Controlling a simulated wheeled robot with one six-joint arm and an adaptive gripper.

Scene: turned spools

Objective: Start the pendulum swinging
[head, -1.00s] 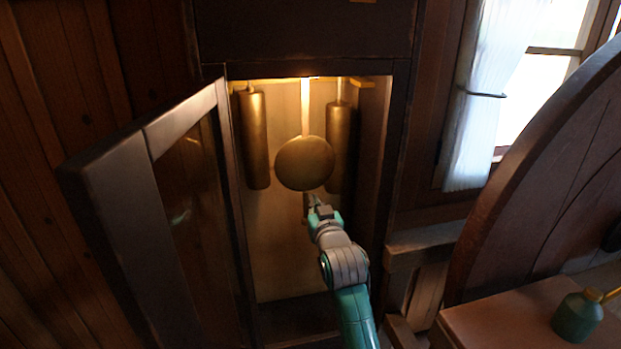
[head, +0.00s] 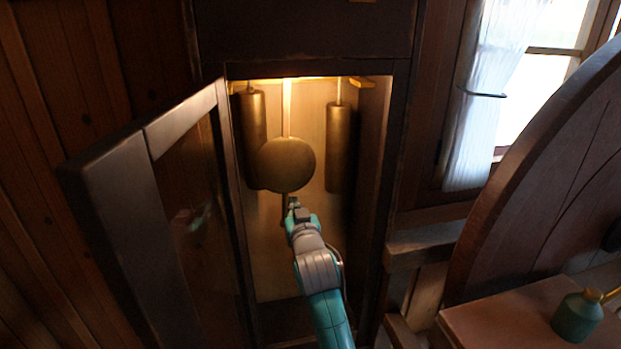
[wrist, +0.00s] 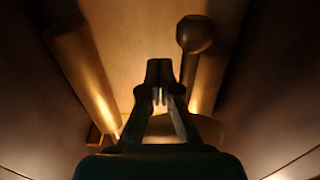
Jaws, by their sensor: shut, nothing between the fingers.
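The pendulum has a round brass bob (head: 287,164) on a pale rod (head: 287,108). It hangs inside the lit clock case, left of the middle and partly in front of the left weight. A short dark stem (head: 284,207) extends below the bob. My gripper (head: 291,204) is just below the bob, close beside the right of this stem; I cannot tell whether they touch. In the wrist view my gripper's fingers (wrist: 159,72) are closed together and empty. A rounded knob (wrist: 196,34) on a stem shows to their right.
Two brass weights hang in the case, left (head: 255,135) and right (head: 339,148). The case door (head: 130,195) stands open on the left. A bench with a green oil can (head: 577,318) is at lower right. Free room lies between bob and right weight.

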